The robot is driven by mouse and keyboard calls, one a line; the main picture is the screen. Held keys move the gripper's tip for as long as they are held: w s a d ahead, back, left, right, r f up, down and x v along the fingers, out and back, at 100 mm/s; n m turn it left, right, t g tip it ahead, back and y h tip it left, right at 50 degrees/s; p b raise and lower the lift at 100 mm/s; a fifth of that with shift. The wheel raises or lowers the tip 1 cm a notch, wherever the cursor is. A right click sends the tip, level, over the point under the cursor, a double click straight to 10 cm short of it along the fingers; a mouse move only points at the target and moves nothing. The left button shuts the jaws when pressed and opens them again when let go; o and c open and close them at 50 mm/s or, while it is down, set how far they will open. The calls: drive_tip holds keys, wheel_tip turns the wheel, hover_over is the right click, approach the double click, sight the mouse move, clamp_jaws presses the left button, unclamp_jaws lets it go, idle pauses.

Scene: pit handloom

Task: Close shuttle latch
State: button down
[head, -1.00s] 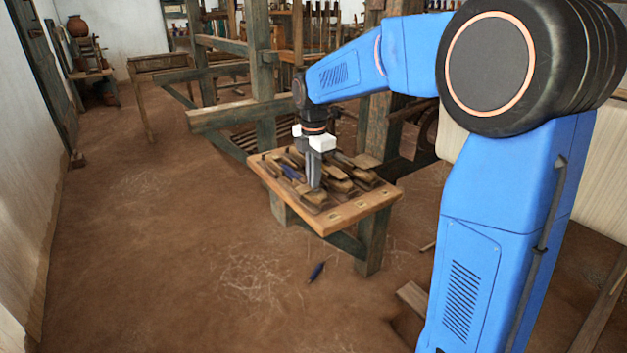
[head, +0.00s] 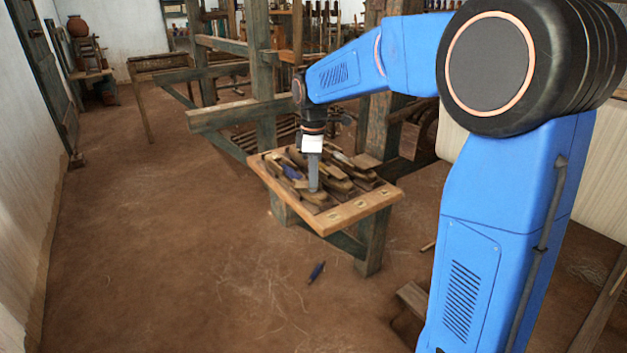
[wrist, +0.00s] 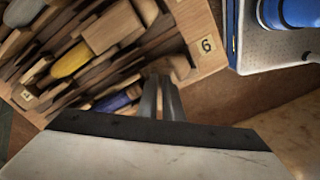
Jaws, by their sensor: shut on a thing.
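Several wooden shuttles (head: 335,172) lie side by side on a wooden board (head: 350,214). In the wrist view, one near shuttle holds a blue bobbin (wrist: 118,100) and another holds a yellow bobbin (wrist: 69,60). My gripper (head: 314,189) points straight down at the near part of the board, among the shuttles. In the wrist view my gripper's fingers (wrist: 161,82) are close together at a small brown wooden piece (wrist: 172,66), shut on it. The fingers cover part of it. I cannot tell clearly whether this piece is the latch or how far it is closed.
A numbered tag (wrist: 207,45) sits on the board's edge. A dark blue object (head: 317,271) lies on the floor in front. Loom posts and beams (head: 232,115) stand close behind the board. The floor (head: 150,240) at left is clear.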

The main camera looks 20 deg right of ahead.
drive_tip(key=m, duration=0.5)
drive_tip(key=shift+m, duration=2.5)
drive_tip(key=c, duration=2.2)
unclamp_jaws()
wheel_tip(320, 180, up, 17)
drive_tip(key=shift+r, duration=0.2)
drive_tip(key=shift+s, duration=0.1)
